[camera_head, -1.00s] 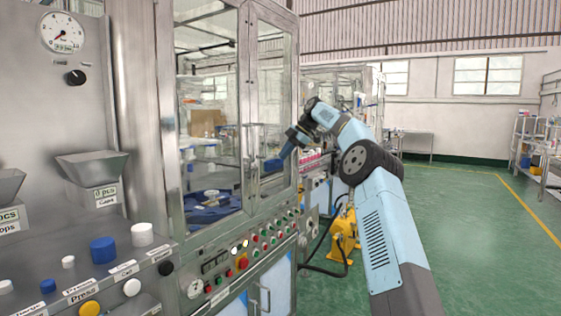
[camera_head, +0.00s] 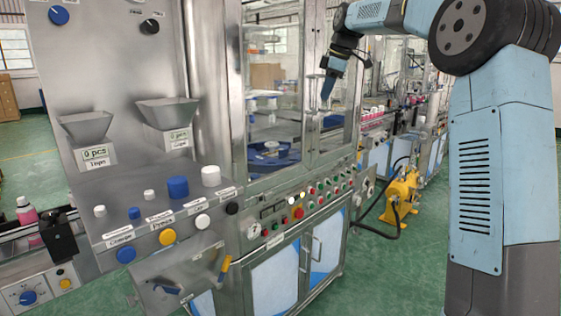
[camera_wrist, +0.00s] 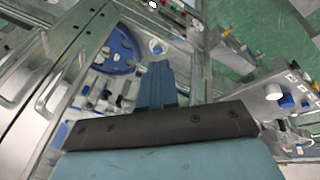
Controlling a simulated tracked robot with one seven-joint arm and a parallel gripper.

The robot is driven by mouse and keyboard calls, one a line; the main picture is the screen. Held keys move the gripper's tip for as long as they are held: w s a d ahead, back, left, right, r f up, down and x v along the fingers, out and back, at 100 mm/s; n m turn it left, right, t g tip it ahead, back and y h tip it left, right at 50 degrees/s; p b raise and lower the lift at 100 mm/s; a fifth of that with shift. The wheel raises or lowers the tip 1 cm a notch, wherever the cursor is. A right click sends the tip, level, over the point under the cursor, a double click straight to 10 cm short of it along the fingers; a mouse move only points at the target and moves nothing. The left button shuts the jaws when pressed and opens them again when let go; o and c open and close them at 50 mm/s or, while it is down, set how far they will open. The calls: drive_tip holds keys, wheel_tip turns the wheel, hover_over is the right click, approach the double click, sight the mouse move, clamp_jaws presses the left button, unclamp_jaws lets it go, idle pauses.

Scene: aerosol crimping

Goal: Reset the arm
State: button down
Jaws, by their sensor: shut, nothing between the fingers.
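My arm rises on the right of the head view and bends over to the left. My gripper (camera_head: 327,90) hangs in front of the glass doors of the machine cabinet (camera_head: 283,175), pointing down, its fingers together with nothing between them. In the wrist view my gripper (camera_wrist: 157,66) shows as blue fingers close together. A blue round turntable (camera_wrist: 118,48) lies beyond it in that view. Whether the fingertips touch the glass cannot be told.
A control panel with several buttons (camera_head: 298,213) runs below the doors. A steel console with hoppers (camera_head: 168,112) and coloured knobs (camera_head: 178,187) stands left. A pink bottle (camera_head: 27,212) is at far left. A yellow pump (camera_head: 402,190) with a hose stands on the green floor.

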drive_tip(key=s+d+f+m+t+h, duration=0.2)
drive_tip(key=s+m, duration=0.6)
drive_tip(key=s, duration=1.6)
drive_tip(key=s+d+f+m, duration=0.3)
drive_tip(key=s+f, duration=0.4)
drive_tip(key=s, duration=0.3)
drive_tip(key=s+d+f+m, duration=0.4)
drive_tip(key=s+f, duration=0.3)
drive_tip(key=s, duration=0.4)
drive_tip(key=shift+s+f+m+t+h, duration=0.2)
drive_tip(key=shift+m+t+h, duration=0.2)
drive_tip(key=shift+m, duration=0.5)
